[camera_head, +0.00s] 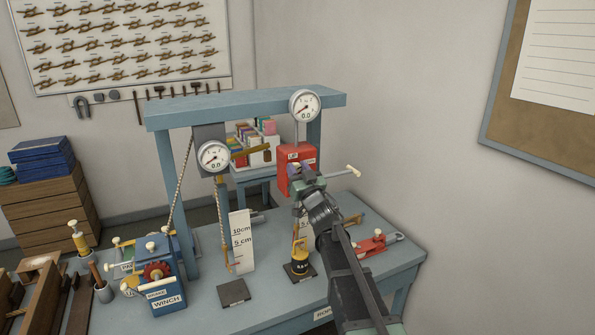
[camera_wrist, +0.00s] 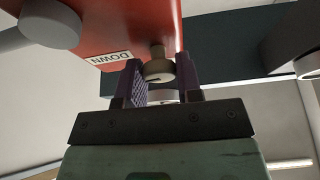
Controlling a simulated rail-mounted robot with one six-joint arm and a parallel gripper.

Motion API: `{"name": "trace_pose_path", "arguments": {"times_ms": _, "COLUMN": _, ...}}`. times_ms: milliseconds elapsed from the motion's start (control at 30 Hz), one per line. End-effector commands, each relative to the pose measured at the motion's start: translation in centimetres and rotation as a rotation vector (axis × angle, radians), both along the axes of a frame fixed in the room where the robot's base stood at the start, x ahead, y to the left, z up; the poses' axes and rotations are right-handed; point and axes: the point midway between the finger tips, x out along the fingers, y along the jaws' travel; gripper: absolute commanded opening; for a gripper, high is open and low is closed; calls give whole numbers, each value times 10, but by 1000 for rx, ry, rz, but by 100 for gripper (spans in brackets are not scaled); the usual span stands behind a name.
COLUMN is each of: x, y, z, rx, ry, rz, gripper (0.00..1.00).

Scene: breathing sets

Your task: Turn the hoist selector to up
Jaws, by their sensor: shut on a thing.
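The red hoist box (camera_head: 284,172) hangs from the blue frame, with a white UP label (camera_head: 293,156) on its front. In the wrist view the box (camera_wrist: 130,22) fills the top, with a DOWN label (camera_wrist: 108,58) upside down to the left of the selector. The selector (camera_wrist: 158,70) is a small round knob on a brass-coloured stem. My gripper (camera_wrist: 160,80) is shut on it, with one purple finger on each side. In the head view my gripper (camera_head: 296,172) is at the box's front and hides the selector, so its pointing direction cannot be told.
A cream-ended handle (camera_head: 345,170) sticks out right of the hoist. A dial gauge (camera_head: 304,105) is above it, and another gauge (camera_head: 214,156) hangs left. A black-and-yellow weight (camera_head: 299,262) stands below. A blue winch (camera_head: 165,290) is at the left of the bench.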

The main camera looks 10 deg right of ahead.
Motion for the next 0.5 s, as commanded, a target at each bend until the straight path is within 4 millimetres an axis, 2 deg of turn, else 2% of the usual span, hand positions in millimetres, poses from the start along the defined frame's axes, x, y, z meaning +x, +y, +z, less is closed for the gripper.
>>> {"name": "trace_pose_path", "arguments": {"times_ms": 500, "x": 1, "y": -1, "z": 3, "rx": -466, "ry": -120, "rz": 2, "gripper": 9}}
